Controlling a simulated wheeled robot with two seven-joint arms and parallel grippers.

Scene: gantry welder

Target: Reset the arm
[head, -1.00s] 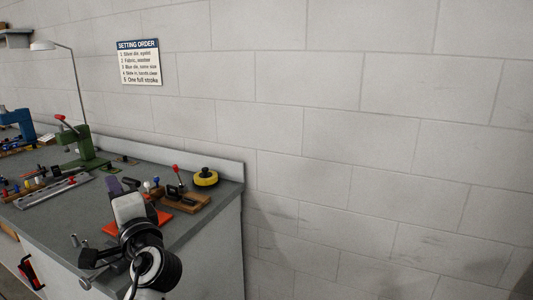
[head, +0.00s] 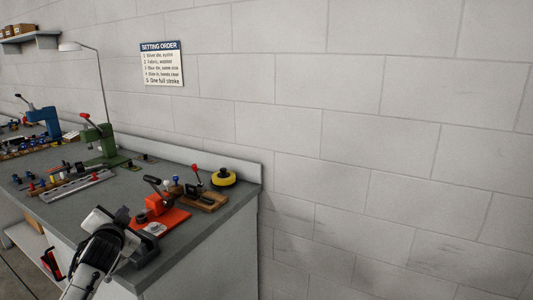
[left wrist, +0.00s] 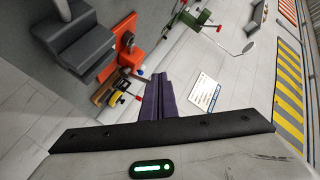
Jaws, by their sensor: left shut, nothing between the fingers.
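My left arm comes in from the bottom left of the head view, with its gripper (head: 122,214) over the front of the bench (head: 205,232). In the left wrist view its purple-grey fingers (left wrist: 158,98) are pressed together, with nothing between them. An orange fixture (head: 170,217) with a black-knobbed lever stands just right of the gripper in the head view. A dark grey block (head: 146,252) sits in front of the fixture. The fixture also shows at the upper left of the left wrist view (left wrist: 118,52), apart from the fingers. My right gripper is out of view.
A wooden block (head: 208,202) with a red-knobbed lever and a yellow-black round piece (head: 223,180) lie behind the fixture. A green press (head: 105,148), a metal rail (head: 78,186) and a blue press (head: 47,121) stand left. A sign (head: 162,64) hangs on the wall.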

